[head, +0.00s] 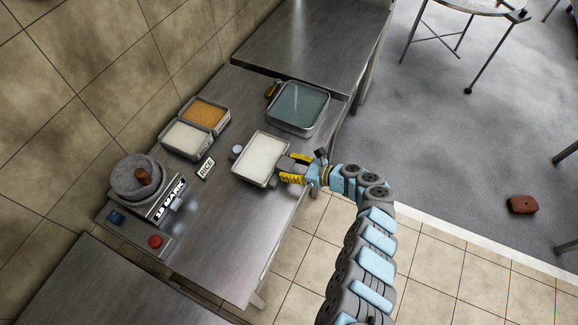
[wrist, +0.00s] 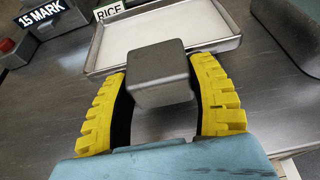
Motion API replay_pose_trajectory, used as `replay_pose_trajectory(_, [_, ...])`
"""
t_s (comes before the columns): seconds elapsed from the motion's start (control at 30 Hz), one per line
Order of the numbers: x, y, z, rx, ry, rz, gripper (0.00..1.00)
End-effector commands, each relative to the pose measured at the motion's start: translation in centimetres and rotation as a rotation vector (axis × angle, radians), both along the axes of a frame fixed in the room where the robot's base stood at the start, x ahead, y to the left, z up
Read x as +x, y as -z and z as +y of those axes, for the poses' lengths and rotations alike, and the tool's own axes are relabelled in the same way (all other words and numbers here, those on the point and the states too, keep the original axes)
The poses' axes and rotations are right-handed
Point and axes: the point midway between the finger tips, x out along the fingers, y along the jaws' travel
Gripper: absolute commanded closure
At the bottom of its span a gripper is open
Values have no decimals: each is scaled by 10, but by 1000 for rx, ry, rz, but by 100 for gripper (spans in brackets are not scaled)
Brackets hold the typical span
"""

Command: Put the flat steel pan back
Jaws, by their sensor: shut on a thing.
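The flat steel pan (head: 259,160) is a shallow rectangular tray with a pale white inside, lying on the steel counter near its right edge. In the wrist view the pan (wrist: 166,30) is straight ahead, with a grey block (wrist: 160,72) at its near side that looks like its handle. My gripper (head: 290,170) reaches in from the right. Its yellow fingers (wrist: 162,95) are shut on the grey block, one on each side. The block hides part of the pan's near rim. I cannot tell whether the pan is lifted at all.
An orange-filled pan (head: 207,114) and a white-filled pan (head: 187,139) stand by the wall. A RICE label (head: 206,168) is left of the held pan. A teal-filled basin (head: 298,107) sits behind. A lidded grey pot (head: 138,180) stands front left.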

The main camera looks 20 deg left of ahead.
Motion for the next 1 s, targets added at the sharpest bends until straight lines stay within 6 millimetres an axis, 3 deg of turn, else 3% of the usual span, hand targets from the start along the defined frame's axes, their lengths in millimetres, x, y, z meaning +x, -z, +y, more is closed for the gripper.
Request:
replay_pose_trajectory(0.7, [0, 8, 0, 1, 0, -1, 82])
replay_pose_trajectory(0.73, [0, 8, 0, 1, 0, -1, 38])
replay_pose_trajectory(0.8, [0, 8, 0, 1, 0, -1, 18])
replay_pose_trajectory(0.83, [0, 8, 0, 1, 0, -1, 11])
replay_pose_trajectory(1.0, [0, 8, 0, 1, 0, 0, 11])
